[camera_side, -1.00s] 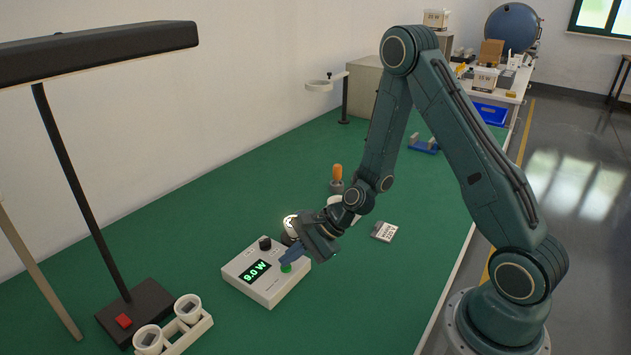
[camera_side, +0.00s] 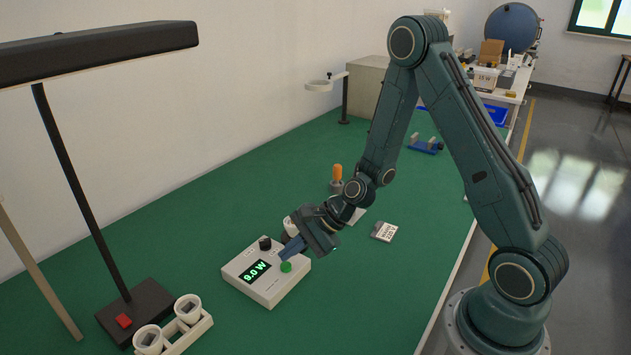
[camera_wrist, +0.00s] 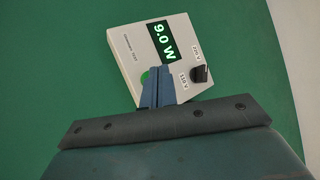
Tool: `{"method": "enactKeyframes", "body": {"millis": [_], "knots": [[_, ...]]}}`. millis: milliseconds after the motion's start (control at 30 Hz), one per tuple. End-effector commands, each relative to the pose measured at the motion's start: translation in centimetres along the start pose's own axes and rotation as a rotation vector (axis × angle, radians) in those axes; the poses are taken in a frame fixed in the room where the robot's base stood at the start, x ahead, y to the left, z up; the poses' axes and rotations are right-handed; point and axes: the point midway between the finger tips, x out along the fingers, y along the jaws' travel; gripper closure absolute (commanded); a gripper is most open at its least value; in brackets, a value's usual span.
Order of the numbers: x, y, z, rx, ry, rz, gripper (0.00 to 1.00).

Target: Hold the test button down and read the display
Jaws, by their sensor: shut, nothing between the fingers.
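The tester is a white box (camera_side: 262,287) on the green bench, also seen in the wrist view (camera_wrist: 125,52). Its display (camera_side: 256,272) reads 9.0 W in green, and the wrist view's display (camera_wrist: 164,42) shows the same. The green test button (camera_side: 286,267) stands clear in the side view and is partly hidden behind the fingers in the wrist view (camera_wrist: 146,76). A pale round bulb (camera_side: 290,226) shows partly behind my gripper.
A black knob (camera_side: 265,243) sits on the tester by marks 220 V and 110 V. A lamp base (camera_side: 142,310) and a rack with white cups (camera_side: 183,338) stand at front left.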

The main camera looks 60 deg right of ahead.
Motion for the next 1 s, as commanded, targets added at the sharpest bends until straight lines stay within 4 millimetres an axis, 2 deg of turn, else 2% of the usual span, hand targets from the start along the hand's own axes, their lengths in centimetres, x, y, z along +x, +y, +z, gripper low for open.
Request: {"method": "enactKeyframes", "body": {"millis": [700,1000], "knots": [[-3.0,-2.3,2.2,-0.002,0.000,-0.002,1.00],[-3.5,-2.5,2.5,-0.001,0.000,0.000,1.00]]}}
